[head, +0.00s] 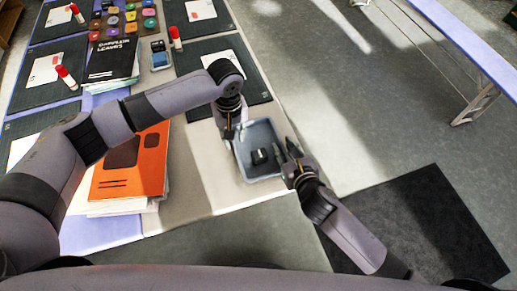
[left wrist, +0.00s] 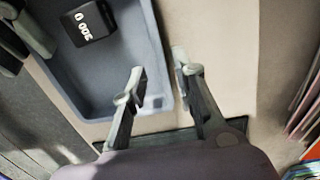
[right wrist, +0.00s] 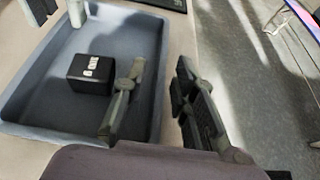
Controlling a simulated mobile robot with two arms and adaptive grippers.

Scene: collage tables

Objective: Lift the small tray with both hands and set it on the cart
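The small tray (head: 246,167) is grey-blue and shallow, and stands on the table near its right edge. A black block with white marks (head: 260,156) sits inside it; the block also shows in the left wrist view (left wrist: 88,22) and right wrist view (right wrist: 91,73). My left gripper (left wrist: 158,68) is open at the tray's left side, one finger inside the wall and one outside. My right gripper (right wrist: 160,72) is open at the opposite side, likewise with one finger on each side of the wall. I cannot make out a cart in any view.
An orange book stack (head: 130,170) lies left of the tray, under my left arm. A black book (head: 112,62), dark mats (head: 195,62) and glue sticks (head: 176,38) lie farther back. A lilac-topped trestle table (head: 470,40) stands right; open floor lies between.

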